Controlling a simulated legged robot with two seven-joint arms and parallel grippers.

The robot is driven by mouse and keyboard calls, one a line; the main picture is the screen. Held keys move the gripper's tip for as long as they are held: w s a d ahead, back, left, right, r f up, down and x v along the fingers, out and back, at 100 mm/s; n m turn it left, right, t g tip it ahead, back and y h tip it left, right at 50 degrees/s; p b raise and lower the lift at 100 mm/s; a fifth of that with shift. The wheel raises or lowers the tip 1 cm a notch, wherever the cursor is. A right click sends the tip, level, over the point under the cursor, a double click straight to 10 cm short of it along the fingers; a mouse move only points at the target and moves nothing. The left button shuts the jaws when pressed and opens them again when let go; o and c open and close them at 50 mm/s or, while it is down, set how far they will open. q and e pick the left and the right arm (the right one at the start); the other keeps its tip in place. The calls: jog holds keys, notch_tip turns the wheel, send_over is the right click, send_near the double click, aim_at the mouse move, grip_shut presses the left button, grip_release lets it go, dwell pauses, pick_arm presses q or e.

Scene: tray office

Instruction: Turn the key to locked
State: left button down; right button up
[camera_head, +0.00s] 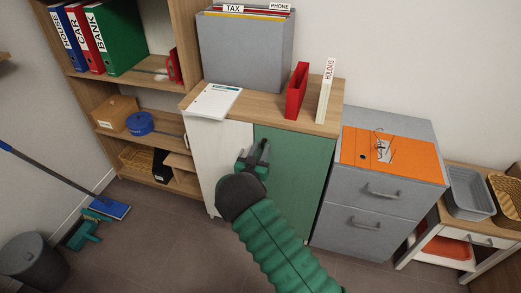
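No key can be made out. A low cabinet has a white left door (225,142) and a green right door (298,175). My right gripper (256,156) is in front of this cabinet, near the seam between the two doors. Its arm comes up from the bottom and covers part of the green door. The finger gap is small and partly hidden by the wrist, so I cannot tell whether it is open or shut, or whether it touches the door. Any keyhole there is hidden. My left gripper is out of view.
A grey drawer unit (365,215) with an orange folder (405,153) on top stands to the right. A grey file box (243,58), papers (214,101) and a red holder (297,90) are on the cabinet. A mop (108,209) and bin (34,262) stand at left.

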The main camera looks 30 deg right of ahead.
jog(key=p+v, duration=0.2)
jog(key=v, duration=1.5)
jog(key=shift+d, duration=0.1)
jog(key=a+n+g+y, duration=0.2)
jog(key=a+n+y, duration=0.2)
jog(key=a+y, duration=0.55)
jog(key=s+d+r+n+g+y, duration=0.15)
jog(key=s+n+g+y, duration=0.4)
jog(key=s, duration=1.65)
notch_tip(320, 180, up, 17)
jog(key=g+h+p, duration=0.1)
jog(key=p, duration=1.6)
jog(key=shift+w+f, duration=0.2)
jog(key=shift+w, duration=0.2)
